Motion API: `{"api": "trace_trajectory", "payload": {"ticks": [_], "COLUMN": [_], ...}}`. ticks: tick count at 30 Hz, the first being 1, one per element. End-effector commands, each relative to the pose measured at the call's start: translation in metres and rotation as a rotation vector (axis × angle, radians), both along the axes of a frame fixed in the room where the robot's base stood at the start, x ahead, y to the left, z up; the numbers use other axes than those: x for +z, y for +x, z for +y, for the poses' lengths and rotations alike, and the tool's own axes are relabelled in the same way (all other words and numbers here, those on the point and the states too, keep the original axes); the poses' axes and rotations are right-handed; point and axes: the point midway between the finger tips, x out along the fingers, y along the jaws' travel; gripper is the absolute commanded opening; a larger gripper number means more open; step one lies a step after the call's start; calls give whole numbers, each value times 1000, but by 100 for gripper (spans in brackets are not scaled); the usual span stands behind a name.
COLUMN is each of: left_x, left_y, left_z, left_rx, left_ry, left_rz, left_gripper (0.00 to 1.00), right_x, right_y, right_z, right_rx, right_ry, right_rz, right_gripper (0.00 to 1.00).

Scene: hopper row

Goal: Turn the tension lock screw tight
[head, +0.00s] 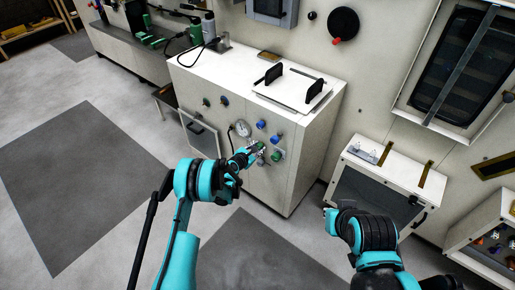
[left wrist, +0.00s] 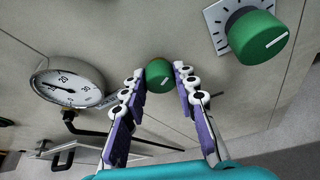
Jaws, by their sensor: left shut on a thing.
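A small green knob (left wrist: 159,75) on the pale cabinet front sits between the fingertips of my left gripper (left wrist: 160,82) in the left wrist view. I take it for the tension lock screw, but no label on it is readable. The purple-padded fingers touch it from both sides, so the gripper is shut on it. In the head view my left gripper (head: 253,153) reaches the cabinet front and largely hides this knob. My right gripper (head: 333,214) is apart from the cabinet at lower right; its fingers do not show clearly.
A larger green dial knob (left wrist: 258,37) with a white line and scale plate is close by. A round gauge (left wrist: 68,83) is on the other side. Blue knobs (head: 261,124) sit above on the cabinet (head: 300,150). A low box (head: 375,190) stands right; floor is free left.

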Motion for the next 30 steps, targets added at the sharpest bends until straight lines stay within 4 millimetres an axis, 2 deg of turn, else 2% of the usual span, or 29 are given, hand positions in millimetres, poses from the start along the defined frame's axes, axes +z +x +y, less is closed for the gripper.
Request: {"api": "trace_trajectory", "payload": {"ticks": [18, 30], "left_x": [-3, -4], "left_y": [-2, -3], "left_z": [-4, -4], "left_rx": [-2, -2], "left_ry": [470, 691], "left_rz": [-342, -501], "left_gripper": [0, 0], "right_x": [0, 0], "right_y": [0, 0], "right_z": [0, 0], "right_rx": [0, 0], "right_ry": [0, 0], "right_rz": [0, 0], "right_gripper": [0, 0]}}
